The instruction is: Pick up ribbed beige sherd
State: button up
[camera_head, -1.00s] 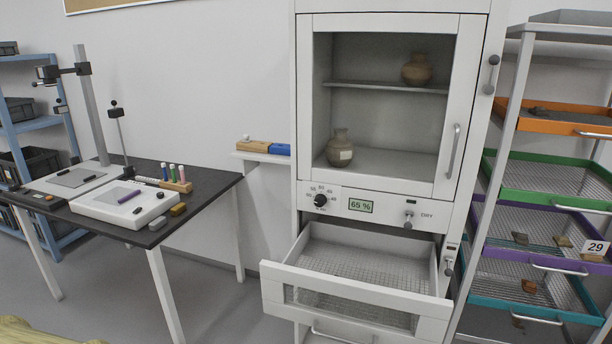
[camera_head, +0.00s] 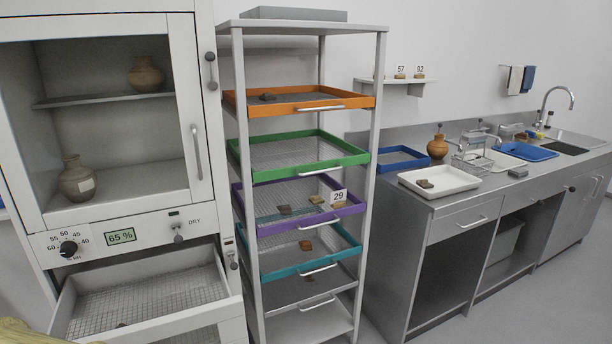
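I cannot tell for sure which piece is the ribbed beige sherd; ribbing is too fine to see. Small sherds lie in the purple tray (camera_head: 236,198) of the rack: a grey one (camera_head: 285,210), a tan-beige one (camera_head: 316,199) and another tan one by the "29" card (camera_head: 338,195). A reddish-brown sherd (camera_head: 305,245) lies in the teal tray (camera_head: 290,272) below. A grey-brown sherd (camera_head: 425,184) lies in the white tray (camera_head: 450,188) on the counter. A dark sherd (camera_head: 267,97) is in the orange tray (camera_head: 290,109). My gripper is not in view.
The drying cabinet (camera_head: 205,100) stands at left, its mesh drawer (camera_head: 140,300) pulled out. The green tray (camera_head: 300,170) looks empty. Floor at lower right is clear.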

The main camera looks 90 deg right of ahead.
aim_at(425, 184)
jog(key=z, duration=3.55)
jog(key=i, duration=1.65)
jog(key=k, duration=1.15)
jog(key=u, duration=0.6)
jog(key=i, duration=0.3)
jog(key=u, duration=0.1)
